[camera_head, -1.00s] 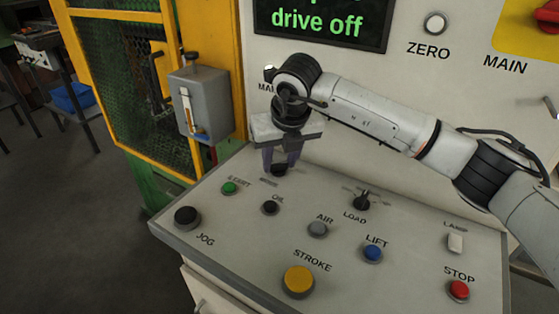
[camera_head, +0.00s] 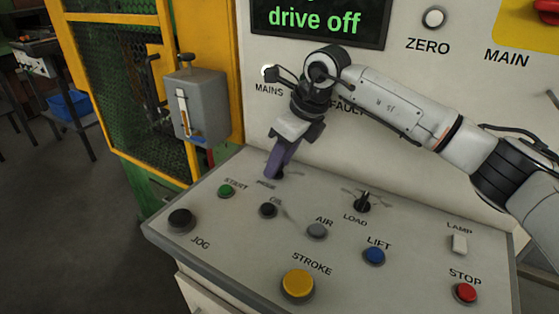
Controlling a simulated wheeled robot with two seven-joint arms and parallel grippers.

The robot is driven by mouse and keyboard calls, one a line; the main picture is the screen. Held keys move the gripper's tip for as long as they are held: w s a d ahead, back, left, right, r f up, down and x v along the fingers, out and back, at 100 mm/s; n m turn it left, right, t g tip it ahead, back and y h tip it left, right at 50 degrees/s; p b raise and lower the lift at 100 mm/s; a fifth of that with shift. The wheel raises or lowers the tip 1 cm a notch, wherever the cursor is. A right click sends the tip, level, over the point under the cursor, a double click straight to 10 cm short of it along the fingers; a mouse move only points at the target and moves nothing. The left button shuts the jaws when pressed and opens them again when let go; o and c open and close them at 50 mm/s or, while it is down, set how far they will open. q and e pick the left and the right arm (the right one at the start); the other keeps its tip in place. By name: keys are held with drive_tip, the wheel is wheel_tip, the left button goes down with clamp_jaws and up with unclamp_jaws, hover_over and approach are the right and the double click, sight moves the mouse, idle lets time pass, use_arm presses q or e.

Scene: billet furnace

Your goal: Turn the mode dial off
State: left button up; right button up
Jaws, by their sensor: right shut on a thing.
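My right gripper (camera_head: 277,172) reaches down to the back left of the sloping control panel (camera_head: 215,240). Its purple-grey fingers are shut on the mode dial, which they hide almost wholly. A partly covered label (camera_head: 266,184) lies just in front of the fingers. The dial's pointer cannot be seen. The gripper is turned so that its fingers show nearly edge-on. My left gripper is not in view.
Near the gripper are a green START button (camera_head: 226,191), a black OIL knob (camera_head: 268,210) and the LOAD selector (camera_head: 362,202). A grey AIR button (camera_head: 317,231), blue LIFT button (camera_head: 374,255) and yellow STROKE button (camera_head: 298,284) stand farther forward. The display (camera_head: 318,20) reads "drive off".

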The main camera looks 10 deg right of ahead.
drive_tip(key=shift+r+n, duration=0.1)
drive_tip(key=shift+n, duration=0.2)
drive_tip(key=o, duration=1)
drive_tip(key=shift+o, duration=0.2)
drive_tip(key=b+v, duration=0.1)
drive_tip(key=v, duration=0.9)
drive_tip(key=shift+d, duration=0.1)
